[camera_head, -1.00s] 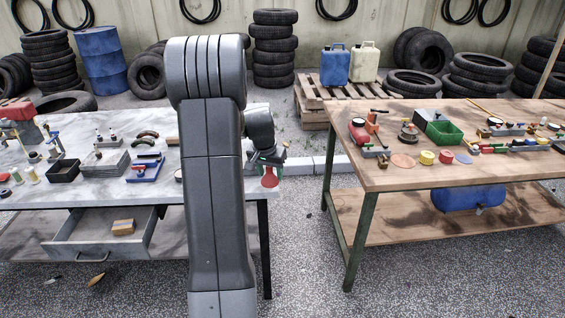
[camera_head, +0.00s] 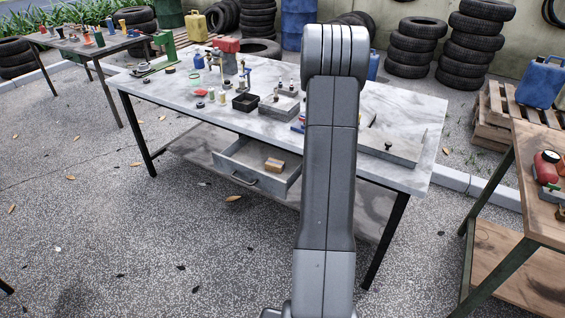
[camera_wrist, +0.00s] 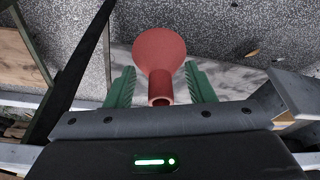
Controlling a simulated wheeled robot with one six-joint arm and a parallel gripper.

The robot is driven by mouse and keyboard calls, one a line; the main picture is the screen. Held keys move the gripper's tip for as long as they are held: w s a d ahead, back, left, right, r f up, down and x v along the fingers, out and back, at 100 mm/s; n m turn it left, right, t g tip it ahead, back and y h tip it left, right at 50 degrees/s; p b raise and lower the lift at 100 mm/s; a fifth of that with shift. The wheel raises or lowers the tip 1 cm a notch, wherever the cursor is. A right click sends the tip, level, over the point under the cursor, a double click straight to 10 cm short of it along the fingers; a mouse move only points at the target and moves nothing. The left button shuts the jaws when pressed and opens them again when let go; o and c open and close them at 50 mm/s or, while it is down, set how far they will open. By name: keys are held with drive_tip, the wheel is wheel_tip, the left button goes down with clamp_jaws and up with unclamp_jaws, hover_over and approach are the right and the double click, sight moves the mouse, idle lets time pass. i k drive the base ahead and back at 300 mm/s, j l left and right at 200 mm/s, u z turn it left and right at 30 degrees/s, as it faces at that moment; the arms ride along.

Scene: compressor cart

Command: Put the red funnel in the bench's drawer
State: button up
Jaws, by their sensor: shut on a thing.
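In the wrist view my gripper (camera_wrist: 161,88) has its green fingers on both sides of the red funnel (camera_wrist: 158,52) and is shut on it. The funnel's wide end points away from the gripper and its narrow spout lies between the fingers. In the head view my own arm hides the gripper and funnel. The bench (camera_head: 404,170) has a grey-white top. Its drawer (camera_head: 226,168) stands pulled open below the front edge, left of my arm. A small tan box (camera_head: 274,165) lies inside the drawer, with bare floor around it.
The bench top holds a black tray (camera_head: 245,102), a grey block (camera_head: 279,105) and several small items. A wooden bench (camera_head: 545,205) stands at the right and another table (camera_head: 80,42) at the far left. The gravel floor before the drawer is clear.

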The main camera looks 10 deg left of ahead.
sight(246, 157)
drive_tip(key=j+u, duration=0.1)
drive_tip(key=u, duration=0.3)
drive_tip(key=i+u, duration=0.15)
drive_tip(key=u, duration=0.2)
drive_tip(key=i+j+u, duration=0.1)
drive_tip(key=u, duration=0.3)
